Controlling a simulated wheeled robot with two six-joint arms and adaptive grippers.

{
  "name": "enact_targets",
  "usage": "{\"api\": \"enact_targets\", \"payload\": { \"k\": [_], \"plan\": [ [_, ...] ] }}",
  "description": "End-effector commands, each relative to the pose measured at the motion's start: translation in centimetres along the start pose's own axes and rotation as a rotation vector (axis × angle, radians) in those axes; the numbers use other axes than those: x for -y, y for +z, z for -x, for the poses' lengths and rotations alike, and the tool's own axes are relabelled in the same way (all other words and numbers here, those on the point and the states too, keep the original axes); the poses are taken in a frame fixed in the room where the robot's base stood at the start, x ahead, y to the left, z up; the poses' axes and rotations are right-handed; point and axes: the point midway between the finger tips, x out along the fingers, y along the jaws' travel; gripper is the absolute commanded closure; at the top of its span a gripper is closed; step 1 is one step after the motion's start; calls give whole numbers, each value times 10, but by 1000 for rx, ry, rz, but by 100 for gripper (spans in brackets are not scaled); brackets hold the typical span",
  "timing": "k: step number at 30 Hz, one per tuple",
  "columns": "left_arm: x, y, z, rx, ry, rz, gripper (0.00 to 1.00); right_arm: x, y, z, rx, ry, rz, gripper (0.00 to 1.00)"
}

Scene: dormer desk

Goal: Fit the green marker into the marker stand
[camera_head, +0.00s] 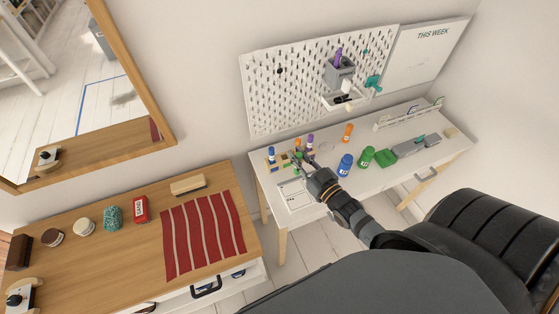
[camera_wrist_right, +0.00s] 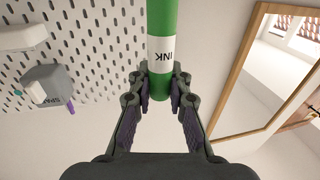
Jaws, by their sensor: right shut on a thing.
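The green marker (camera_wrist_right: 161,25), with a white INK band, is between the fingertips of my right gripper (camera_wrist_right: 160,90) in the right wrist view. The gripper is shut on it, and the marker runs out of the top of that view. In the head view my right gripper (camera_head: 303,163) is at the wooden marker stand (camera_head: 284,165) on the white desk, partly covering it. Blue (camera_head: 271,154), orange (camera_head: 298,142) and purple (camera_head: 310,141) markers stand upright there. Whether the green marker touches the stand I cannot tell. My left gripper is not in view.
Another orange marker (camera_head: 347,132) stands farther back on the desk. A white card (camera_head: 293,196) lies in front. A pegboard (camera_head: 300,85) is behind.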

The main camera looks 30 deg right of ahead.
Motion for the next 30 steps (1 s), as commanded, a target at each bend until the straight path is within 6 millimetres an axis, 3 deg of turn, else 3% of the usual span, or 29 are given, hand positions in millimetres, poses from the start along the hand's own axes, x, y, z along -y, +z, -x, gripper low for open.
{"api": "enact_targets", "payload": {
  "k": [3,11,14,20,24,25,30],
  "plan": [
    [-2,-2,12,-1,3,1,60,-14,-13,4,6,-14,3,100],
    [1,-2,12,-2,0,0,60,-24,-14,5,9,-16,-3,100],
    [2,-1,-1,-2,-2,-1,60,-26,-4,-8,5,-15,-3,100],
    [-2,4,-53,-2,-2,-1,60,-35,29,-63,1,-13,0,100],
    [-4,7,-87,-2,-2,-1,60,-40,40,-86,4,-13,2,100],
    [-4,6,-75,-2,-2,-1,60,-41,33,-87,5,-10,-2,100],
    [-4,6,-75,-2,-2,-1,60,-42,49,-101,9,-13,-4,100]
  ]
}}
